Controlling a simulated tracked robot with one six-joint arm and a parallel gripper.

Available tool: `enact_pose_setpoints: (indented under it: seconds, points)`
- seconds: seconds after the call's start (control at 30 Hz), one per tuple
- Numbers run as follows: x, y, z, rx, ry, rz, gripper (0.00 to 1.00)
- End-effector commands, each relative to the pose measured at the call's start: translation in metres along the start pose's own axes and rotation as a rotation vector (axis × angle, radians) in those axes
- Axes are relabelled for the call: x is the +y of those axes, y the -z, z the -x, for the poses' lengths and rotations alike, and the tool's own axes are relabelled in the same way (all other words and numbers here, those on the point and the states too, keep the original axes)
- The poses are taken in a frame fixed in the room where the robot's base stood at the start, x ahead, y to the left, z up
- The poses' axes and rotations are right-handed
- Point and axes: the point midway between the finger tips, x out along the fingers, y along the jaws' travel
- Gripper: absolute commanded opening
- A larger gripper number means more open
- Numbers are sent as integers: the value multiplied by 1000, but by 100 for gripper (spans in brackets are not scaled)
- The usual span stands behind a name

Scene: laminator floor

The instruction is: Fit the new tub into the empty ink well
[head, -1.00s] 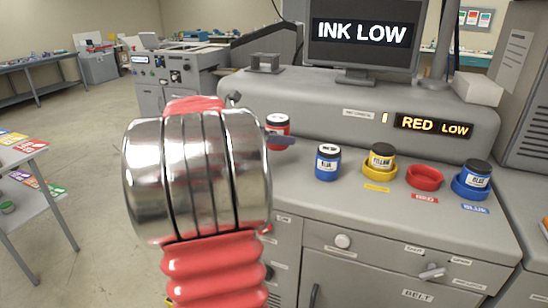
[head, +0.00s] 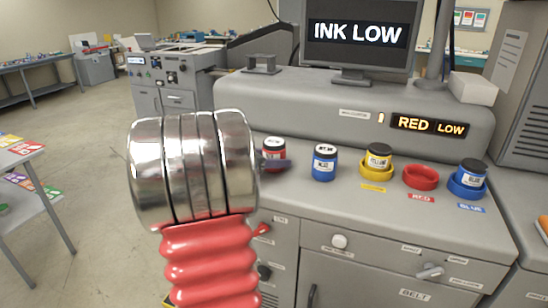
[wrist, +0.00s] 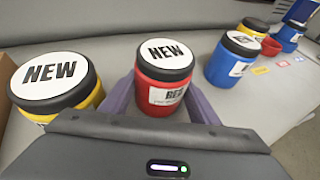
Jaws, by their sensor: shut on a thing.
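My gripper (wrist: 165,108) is shut on a red tub (wrist: 165,85) with a white lid marked NEW; one jaw is on each side. In the head view the red tub (head: 274,146) and a dark jaw tip (head: 277,165) show just right of my arm, which hides part of both. The tub looks upright; I cannot tell if it touches the counter. The empty red ink well (head: 420,177) is a ring on the counter to the right, above a RED label. It also shows in the wrist view (wrist: 270,47), beyond a blue tub.
A blue tub (head: 324,163) stands on the counter between my gripper and the wells. A yellow tub (head: 378,156) and another blue tub (head: 472,172) sit in wells flanking the red one. A yellow NEW tub (wrist: 53,85) is close left in the wrist view.

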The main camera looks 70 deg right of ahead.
Motion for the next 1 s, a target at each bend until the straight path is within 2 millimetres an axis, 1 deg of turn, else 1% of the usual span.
enact_pose_setpoints:
  seconds: [0.33,0.37,0.47,0.8,0.87,1.0]
  points:
    - [0,1,-1,-1,0,-1,24]
    - [0,2,-1,0,0,0,56]
    - [0,2,-1,0,0,0,63]
    - [0,-1,1,-1,0,-1,63]
    - [0,-1,5,-1,-1,-1,63]
    - [0,-1,21,-1,-3,0,63]
